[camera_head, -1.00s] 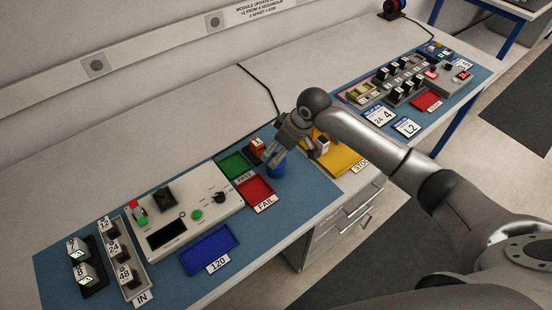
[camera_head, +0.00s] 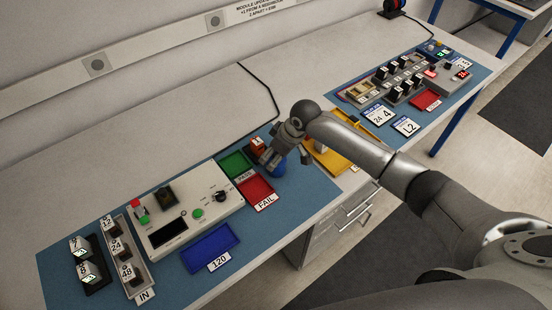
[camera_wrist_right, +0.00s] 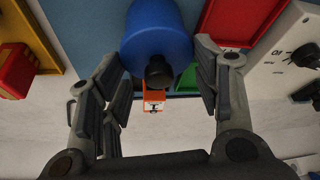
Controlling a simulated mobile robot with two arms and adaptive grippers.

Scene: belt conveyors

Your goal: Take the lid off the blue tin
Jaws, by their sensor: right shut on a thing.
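The blue tin (camera_head: 279,169) is at the right end of the near blue mat, beside the red tray, mostly hidden by my right gripper (camera_head: 282,157). In the right wrist view, its round blue lid (camera_wrist_right: 157,35) carries a black knob (camera_wrist_right: 158,72). My right gripper (camera_wrist_right: 158,58) is shut on the lid, with one finger on each side of it. I cannot tell whether the lid is apart from the tin. My left gripper is not in view.
The red FAIL tray (camera_head: 257,189), green PASS tray (camera_head: 236,163) and orange-red block (camera_head: 257,144) are close to the tin. A yellow tray (camera_head: 328,158) lies to its right. A grey tester (camera_head: 188,212) and blue tray (camera_head: 208,246) stand to the left.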

